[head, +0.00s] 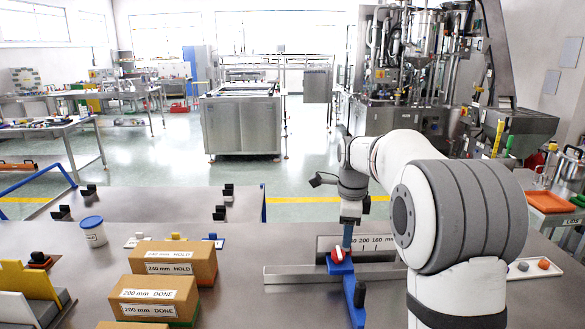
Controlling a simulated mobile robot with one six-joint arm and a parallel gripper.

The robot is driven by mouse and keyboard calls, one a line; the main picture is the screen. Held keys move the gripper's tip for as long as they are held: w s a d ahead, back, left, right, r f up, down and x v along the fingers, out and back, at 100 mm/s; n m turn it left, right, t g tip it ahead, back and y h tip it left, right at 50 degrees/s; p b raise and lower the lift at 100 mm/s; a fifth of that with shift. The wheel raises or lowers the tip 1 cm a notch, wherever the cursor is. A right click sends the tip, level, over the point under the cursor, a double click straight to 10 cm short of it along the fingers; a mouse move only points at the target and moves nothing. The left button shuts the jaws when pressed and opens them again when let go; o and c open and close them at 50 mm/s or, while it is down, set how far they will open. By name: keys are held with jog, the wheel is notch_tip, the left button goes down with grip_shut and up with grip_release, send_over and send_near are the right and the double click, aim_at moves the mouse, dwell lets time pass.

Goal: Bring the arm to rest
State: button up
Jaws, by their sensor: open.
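My arm (405,165) reaches in from the right of the head view, bent at the elbow. My gripper (348,226) points down above the right part of the grey table and is open. A blue upright part (348,237) shows right at its fingertips, so the gap between the fingers is hard to see. Just below is a red block (340,263) on a blue bar (354,293) that crosses a metal rail. I cannot tell whether the fingers touch any of these.
A marked plate (350,241) stands behind the metal rail (300,274). Labelled cardboard boxes (172,262) stand left of it, with a white jar (92,231) farther left. A white tray (518,272) lies right of my arm. Table between boxes and rail is narrow but clear.

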jog(key=s+f+n+t, duration=0.2)
jog(key=s+n, duration=1.8)
jog(key=s, duration=1)
jog(key=shift+s+a+f, duration=0.25)
jog(key=shift+s+f, duration=0.05)
jog(key=shift+f, duration=0.4)
